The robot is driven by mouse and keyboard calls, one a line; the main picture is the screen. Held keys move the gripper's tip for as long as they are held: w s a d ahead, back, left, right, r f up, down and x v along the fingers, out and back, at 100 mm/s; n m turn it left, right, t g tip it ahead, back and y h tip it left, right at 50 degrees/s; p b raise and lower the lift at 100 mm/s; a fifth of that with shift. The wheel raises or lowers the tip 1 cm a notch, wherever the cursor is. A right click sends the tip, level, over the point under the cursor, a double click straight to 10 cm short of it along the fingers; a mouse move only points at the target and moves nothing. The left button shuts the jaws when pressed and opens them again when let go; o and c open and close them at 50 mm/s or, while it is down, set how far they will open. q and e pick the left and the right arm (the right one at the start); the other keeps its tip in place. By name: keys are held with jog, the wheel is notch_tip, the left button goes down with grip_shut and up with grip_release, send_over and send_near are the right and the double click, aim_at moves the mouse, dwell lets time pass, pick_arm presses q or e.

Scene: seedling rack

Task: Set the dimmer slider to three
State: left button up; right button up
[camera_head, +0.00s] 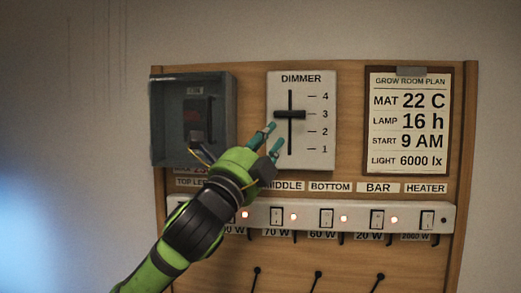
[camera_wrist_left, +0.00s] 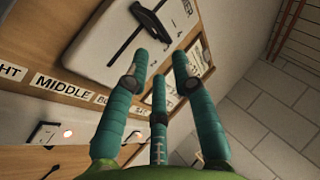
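The dimmer panel (camera_head: 320,157) is a white plate with a vertical black slot and a scale from 1 to 4. Its black slider handle (camera_head: 290,115) sits level with the 3 mark. My left gripper (camera_head: 272,139) has its teal fingers in front of the panel, below and left of the handle. In the left wrist view the fingers (camera_wrist_left: 165,75) are spread with nothing between them. The dimmer panel (camera_wrist_left: 100,48) and the handle (camera_wrist_left: 152,20) lie beyond the fingertips, and the handle looks apart from them. My right gripper is in neither view.
A grey switch box (camera_head: 165,120) with an open front is left of the dimmer. A grow room plan card (camera_head: 408,125) hangs to the right. A white switch strip (camera_head: 400,216) with red lights runs below, partly hidden by my left arm.

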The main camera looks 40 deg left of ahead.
pick_arm(q)
jog(key=shift+v, duration=1.5)
